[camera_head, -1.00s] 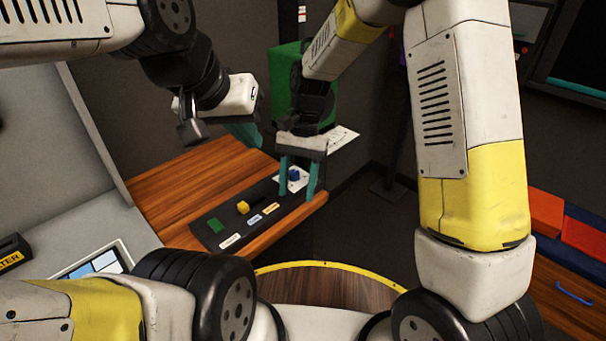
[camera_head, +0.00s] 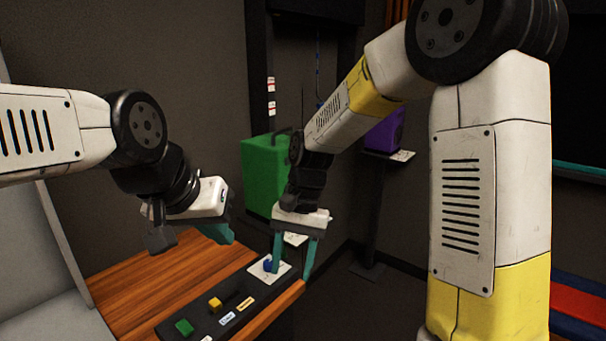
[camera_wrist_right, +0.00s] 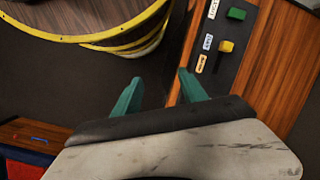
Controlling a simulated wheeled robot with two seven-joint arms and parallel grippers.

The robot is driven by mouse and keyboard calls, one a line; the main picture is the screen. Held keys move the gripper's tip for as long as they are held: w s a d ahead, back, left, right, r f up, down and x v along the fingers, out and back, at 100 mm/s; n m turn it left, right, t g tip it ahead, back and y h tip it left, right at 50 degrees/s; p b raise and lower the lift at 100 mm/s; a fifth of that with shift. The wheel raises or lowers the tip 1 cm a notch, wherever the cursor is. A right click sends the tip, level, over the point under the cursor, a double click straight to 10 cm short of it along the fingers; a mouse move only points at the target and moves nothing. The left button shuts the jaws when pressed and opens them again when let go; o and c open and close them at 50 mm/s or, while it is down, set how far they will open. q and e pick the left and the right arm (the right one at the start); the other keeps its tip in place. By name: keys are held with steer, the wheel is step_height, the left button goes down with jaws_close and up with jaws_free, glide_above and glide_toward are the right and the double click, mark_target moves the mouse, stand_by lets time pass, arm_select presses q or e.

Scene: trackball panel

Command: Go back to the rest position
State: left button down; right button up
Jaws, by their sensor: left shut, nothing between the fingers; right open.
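My right gripper (camera_head: 293,265) is open and points down by the right end of the panel. Its left finger partly overlaps the blue trackball piece (camera_head: 267,265) in the head view; I cannot tell whether they touch. In the right wrist view its teal fingers (camera_wrist_right: 160,76) are apart with nothing between them. My left gripper (camera_head: 222,232) is shut and empty above the wooden table, left of the right gripper. The black panel (camera_head: 247,302) carries a green block (camera_head: 184,327), a yellow block (camera_head: 215,304) and the blue piece on a white plate.
The wooden table (camera_head: 150,280) lies under the panel. A green canister (camera_head: 262,178) stands behind the right gripper, and a purple one (camera_head: 385,130) stands farther back. A yellow-rimmed round surface (camera_wrist_right: 75,37) shows in the right wrist view. Dark floor (camera_head: 365,310) lies right of the table.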

steer(key=s+d+r+n+t, duration=0.1)
steer(key=s+d+r+t, duration=0.3)
steer(key=d+r, duration=0.2)
steer(key=s+d+r+n+t, duration=0.1)
steer(key=s+d+r+t, duration=0.3)
steer(key=d+r, duration=0.3)
steer(key=d, duration=0.4)
steer(key=shift+s+r+t, duration=0.2)
steer(key=shift+r+t, duration=0.05)
steer(key=shift+t, duration=0.15)
